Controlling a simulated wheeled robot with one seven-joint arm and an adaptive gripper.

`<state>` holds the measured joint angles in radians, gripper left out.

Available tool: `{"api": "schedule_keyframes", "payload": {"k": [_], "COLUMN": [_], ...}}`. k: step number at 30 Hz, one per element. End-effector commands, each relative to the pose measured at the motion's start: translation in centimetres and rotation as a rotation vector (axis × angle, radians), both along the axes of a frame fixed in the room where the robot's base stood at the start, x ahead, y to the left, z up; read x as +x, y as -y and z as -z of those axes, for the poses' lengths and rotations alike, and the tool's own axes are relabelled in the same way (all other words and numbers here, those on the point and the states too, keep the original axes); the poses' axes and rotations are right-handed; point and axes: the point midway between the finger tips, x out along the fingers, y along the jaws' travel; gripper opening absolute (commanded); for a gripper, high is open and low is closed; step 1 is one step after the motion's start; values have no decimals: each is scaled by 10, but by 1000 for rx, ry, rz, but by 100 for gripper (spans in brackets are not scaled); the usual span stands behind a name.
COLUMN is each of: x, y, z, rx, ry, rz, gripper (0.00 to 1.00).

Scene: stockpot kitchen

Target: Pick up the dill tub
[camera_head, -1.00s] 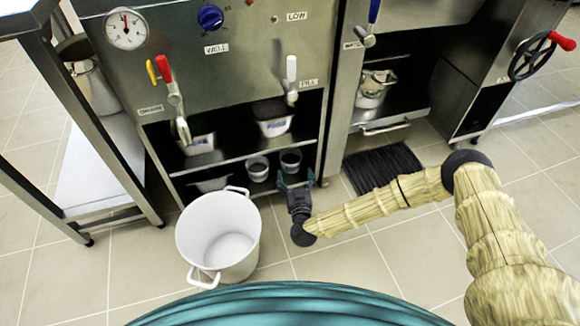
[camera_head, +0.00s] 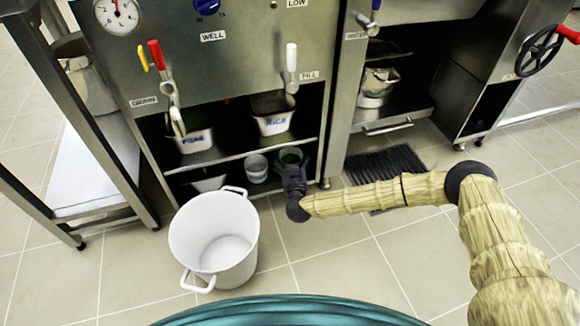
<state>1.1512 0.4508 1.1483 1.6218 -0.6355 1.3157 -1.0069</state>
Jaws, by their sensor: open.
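Two small grey tubs stand on the lower shelf of the steel unit; I cannot read a dill label on either. The right one (camera_head: 291,154) has something dark green inside and is partly hidden by my gripper. The left one (camera_head: 257,169) stands just beside it, with a paler inside. My gripper (camera_head: 292,164) is open, low at the front of the lower shelf, its fingers at the right tub. I cannot tell whether they touch it.
On the upper shelf are a tub marked RICE (camera_head: 273,123) and another labelled tub (camera_head: 194,141). A pale container (camera_head: 209,183) sits at lower left. A large white pot (camera_head: 214,240) stands on the floor left of my gripper. A dark floor grate (camera_head: 388,168) lies right.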

Motion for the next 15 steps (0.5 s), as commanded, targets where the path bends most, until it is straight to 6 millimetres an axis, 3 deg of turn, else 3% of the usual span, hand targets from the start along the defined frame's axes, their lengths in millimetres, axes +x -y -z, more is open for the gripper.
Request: {"api": "schedule_keyframes", "payload": {"k": [9, 14, 15], "x": [4, 4, 4], "y": [0, 0, 0], "z": [-1, -1, -1], "rx": [0, 0, 0], "ry": [0, 0, 0], "rz": [1, 1, 1], "gripper": [82, 53, 51]}}
